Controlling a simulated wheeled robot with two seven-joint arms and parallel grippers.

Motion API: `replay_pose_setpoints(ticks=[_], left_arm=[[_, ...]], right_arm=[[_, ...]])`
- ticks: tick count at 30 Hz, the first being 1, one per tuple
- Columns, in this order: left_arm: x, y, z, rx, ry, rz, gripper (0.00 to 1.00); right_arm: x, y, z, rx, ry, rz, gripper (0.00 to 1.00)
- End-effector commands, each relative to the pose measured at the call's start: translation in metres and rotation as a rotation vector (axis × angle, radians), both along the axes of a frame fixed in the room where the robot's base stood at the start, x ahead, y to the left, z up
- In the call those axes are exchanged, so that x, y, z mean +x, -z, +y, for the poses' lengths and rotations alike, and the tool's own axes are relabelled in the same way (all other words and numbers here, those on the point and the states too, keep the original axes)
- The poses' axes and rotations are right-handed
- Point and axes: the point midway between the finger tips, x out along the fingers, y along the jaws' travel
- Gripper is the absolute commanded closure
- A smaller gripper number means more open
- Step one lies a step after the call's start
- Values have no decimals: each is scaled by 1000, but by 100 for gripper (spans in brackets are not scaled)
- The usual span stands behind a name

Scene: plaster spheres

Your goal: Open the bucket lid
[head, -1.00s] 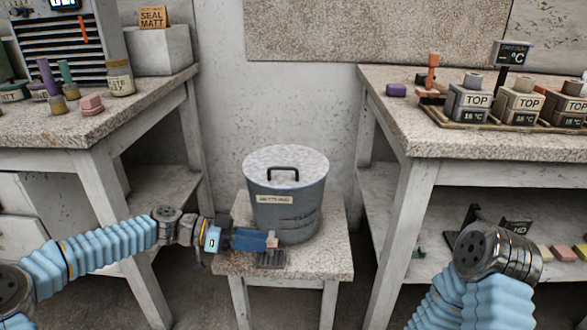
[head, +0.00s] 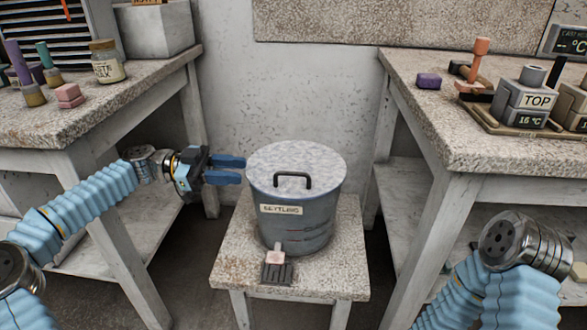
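The grey metal bucket (head: 296,225) stands upright on a small stone-topped stool. Its pale speckled lid (head: 270,163) lies flat on top and covers the opening. A dark arched handle (head: 293,175) stands on the lid. My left gripper (head: 243,169) is just left of the bucket at about lid height. Its two blue fingers are apart with nothing between them, pointing right toward the lid's edge; whether they touch it I cannot tell. My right arm (head: 515,245) shows at the lower right, but its gripper is out of view.
The stool (head: 235,262) carries a small brush-like tool (head: 276,262) in front of the bucket. A left bench (head: 120,95) holds jars and pegs. A right bench (head: 430,125) holds labelled blocks (head: 527,97) and a purple block (head: 429,81). Floor space lies between benches and stool.

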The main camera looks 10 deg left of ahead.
Motion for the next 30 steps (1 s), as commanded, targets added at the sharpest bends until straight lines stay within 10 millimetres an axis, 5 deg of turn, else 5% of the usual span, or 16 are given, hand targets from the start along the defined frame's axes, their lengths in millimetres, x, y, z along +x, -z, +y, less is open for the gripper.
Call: replay_pose_setpoints(ticks=[16, 30], left_arm=[[-1, 0, -112, 1, 3, 1, 64], [0, 0, -130, 1, -2, 2, 64]], right_arm=[[0, -2, 0, 0, 0, 0, 100], [0, -2, 0, -1, 0, 0, 100]])
